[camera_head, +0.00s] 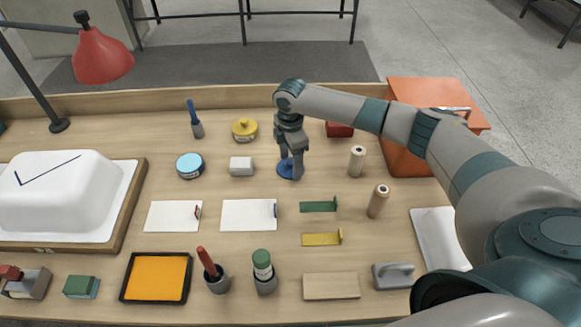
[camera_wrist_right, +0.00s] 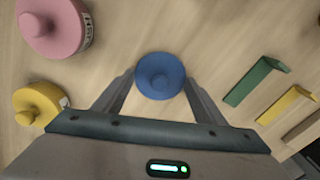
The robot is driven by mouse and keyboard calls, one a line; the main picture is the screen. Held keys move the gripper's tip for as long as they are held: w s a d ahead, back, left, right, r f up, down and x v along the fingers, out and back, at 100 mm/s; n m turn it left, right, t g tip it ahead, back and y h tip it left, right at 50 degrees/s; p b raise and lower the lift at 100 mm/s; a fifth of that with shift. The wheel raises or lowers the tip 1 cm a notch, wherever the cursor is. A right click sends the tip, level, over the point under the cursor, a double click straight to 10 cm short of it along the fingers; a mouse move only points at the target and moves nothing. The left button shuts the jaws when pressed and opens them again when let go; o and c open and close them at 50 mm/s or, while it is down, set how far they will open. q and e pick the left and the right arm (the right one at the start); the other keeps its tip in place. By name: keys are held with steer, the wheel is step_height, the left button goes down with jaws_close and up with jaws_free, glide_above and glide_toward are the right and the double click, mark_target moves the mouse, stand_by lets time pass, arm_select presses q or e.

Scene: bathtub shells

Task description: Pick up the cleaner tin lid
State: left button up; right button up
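The blue lid (camera_head: 285,170) is a flat round disc with a raised knob. It appears to lie flat on the table, below my right gripper (camera_head: 291,162) in the head view. In the right wrist view the blue lid (camera_wrist_right: 160,74) sits between the two spread fingers of my right gripper (camera_wrist_right: 160,80), which are apart and point down at it. Whether a finger touches its rim I cannot tell. An open light-blue tin (camera_head: 190,165) stands left of the lid. My left gripper is out of view.
A yellow-lidded tin (camera_head: 245,128) stands behind and left; a pink-lidded tin (camera_wrist_right: 52,24) shows in the wrist view. A white block (camera_head: 241,166) is left of the gripper. Green (camera_head: 318,206) and yellow (camera_head: 320,239) pieces lie in front. An orange box (camera_head: 430,92) stands right.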

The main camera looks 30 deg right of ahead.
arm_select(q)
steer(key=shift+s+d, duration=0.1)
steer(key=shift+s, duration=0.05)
arm_select(e)
steer(key=shift+c, duration=0.5)
steer(key=shift+r, duration=0.55)
steer(key=r, duration=0.1)
steer(key=r+b, duration=0.1)
steer(key=r, duration=0.1)
steer(key=shift+s+d+b, duration=0.1)
steer(key=shift+s+b, duration=0.15)
steer(key=shift+b, duration=0.05)
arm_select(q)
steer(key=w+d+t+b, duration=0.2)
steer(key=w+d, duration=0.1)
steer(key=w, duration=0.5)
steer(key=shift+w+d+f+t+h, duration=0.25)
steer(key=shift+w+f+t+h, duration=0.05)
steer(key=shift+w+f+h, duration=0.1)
arm_select(e)
steer(key=s+d+r, duration=0.2)
steer(key=s+r, duration=0.5)
steer(key=s, duration=0.4)
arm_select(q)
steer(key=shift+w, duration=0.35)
